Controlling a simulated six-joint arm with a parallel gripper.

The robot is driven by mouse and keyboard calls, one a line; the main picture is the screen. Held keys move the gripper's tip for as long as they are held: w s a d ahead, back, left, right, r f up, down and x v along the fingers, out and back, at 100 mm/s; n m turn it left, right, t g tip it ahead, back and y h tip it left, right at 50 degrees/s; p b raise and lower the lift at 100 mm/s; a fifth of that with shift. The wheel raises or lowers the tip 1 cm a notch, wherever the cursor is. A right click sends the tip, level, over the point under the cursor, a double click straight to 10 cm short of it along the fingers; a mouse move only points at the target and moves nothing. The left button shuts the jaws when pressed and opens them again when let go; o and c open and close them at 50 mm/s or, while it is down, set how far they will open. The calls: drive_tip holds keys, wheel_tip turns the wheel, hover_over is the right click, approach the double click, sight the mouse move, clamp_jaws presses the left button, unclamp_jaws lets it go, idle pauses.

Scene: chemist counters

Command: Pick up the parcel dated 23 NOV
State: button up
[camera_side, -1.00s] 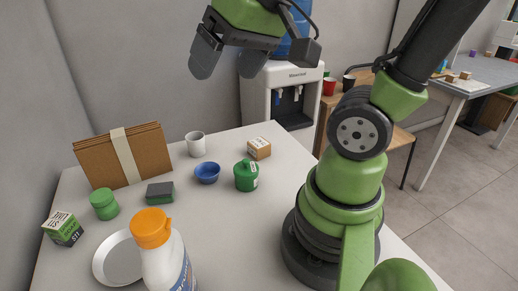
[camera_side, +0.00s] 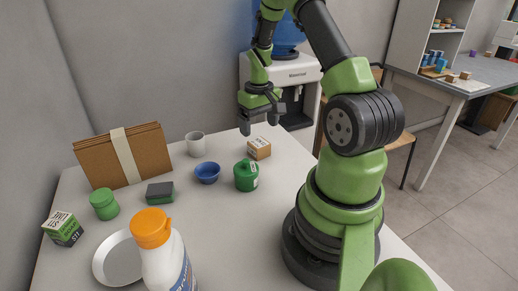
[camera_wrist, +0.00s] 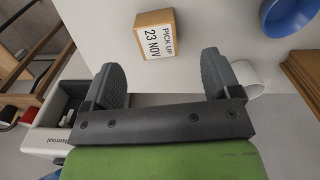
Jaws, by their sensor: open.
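The parcel (camera_side: 258,149) is a small brown box with a white label, on the table's far side near the water dispenser. In the wrist view the parcel (camera_wrist: 155,34) shows its label, "PICK UP 23 NOV", ahead of the fingertips and roughly midway between them. My gripper (camera_side: 259,126) is open and empty, above and a little behind the parcel in the side view. In the wrist view my gripper (camera_wrist: 162,72) has its two dark fingers spread apart, and neither touches the parcel.
A white cup (camera_side: 195,144) is farther left. An orange-capped bottle (camera_side: 163,258), a plate (camera_side: 116,262) and brown folders (camera_side: 152,159) fill the left side. The water dispenser (camera_side: 300,72) stands behind the table.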

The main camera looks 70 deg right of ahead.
sight(259, 143)
drive_tip(key=f, duration=0.8)
drive_tip(key=shift+w+d, duration=0.15)
drive_tip(key=shift+d, duration=0.2)
drive_tip(key=shift+r, duration=0.1)
drive_tip(key=c, duration=1)
